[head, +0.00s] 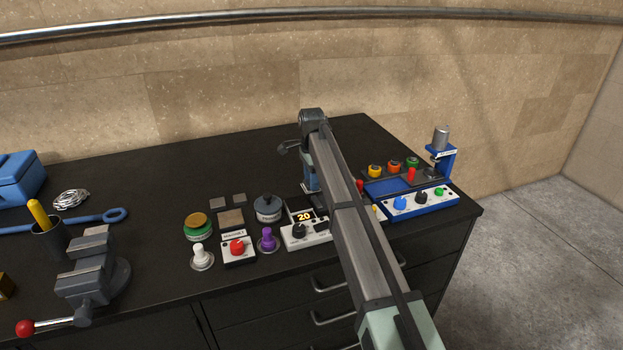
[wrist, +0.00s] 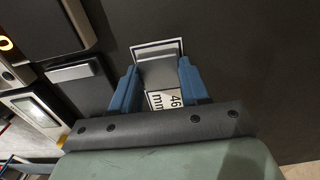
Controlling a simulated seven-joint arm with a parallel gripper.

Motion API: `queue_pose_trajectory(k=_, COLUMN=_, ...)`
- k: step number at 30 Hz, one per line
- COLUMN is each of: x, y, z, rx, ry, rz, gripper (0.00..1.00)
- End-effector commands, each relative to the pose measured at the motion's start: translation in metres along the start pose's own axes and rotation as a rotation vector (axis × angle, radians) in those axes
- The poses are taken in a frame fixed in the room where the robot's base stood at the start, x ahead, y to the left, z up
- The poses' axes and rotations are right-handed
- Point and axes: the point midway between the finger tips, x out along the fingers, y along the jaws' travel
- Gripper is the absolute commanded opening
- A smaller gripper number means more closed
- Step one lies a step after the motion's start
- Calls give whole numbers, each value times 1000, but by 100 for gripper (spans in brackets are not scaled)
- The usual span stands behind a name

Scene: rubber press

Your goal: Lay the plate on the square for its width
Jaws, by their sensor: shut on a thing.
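In the wrist view my gripper (wrist: 155,84) is shut on a grey metal plate (wrist: 158,70), one blue finger on each side. The plate is over a white-outlined square (wrist: 159,45) on the dark bench top. The white label below it reads 46 mm (wrist: 165,99). The plate covers most of the square, and I cannot tell whether it touches the surface. In the head view my gripper (head: 313,185) is low over the bench behind the unit showing 20 (head: 304,216); my arm hides the plate and square there.
In the wrist view a grey block-like part (wrist: 85,72) sits left of my gripper. In the head view, buttons, knobs and a blue-framed press (head: 442,153) stand right of my arm. A vise (head: 92,265) stands at left. Open bench lies behind my gripper.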

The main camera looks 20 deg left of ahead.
Motion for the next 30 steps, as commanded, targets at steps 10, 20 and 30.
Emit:
queue_pose_trajectory(k=10, x=3, y=0, z=0, rx=0, ry=0, rz=0, gripper=62)
queue_pose_trajectory(k=20, x=2, y=0, z=0, rx=0, ry=0, rz=0, gripper=71)
queue_pose_trajectory(k=30, x=-37, y=-1, z=0, rx=0, ry=0, rz=-2, gripper=71)
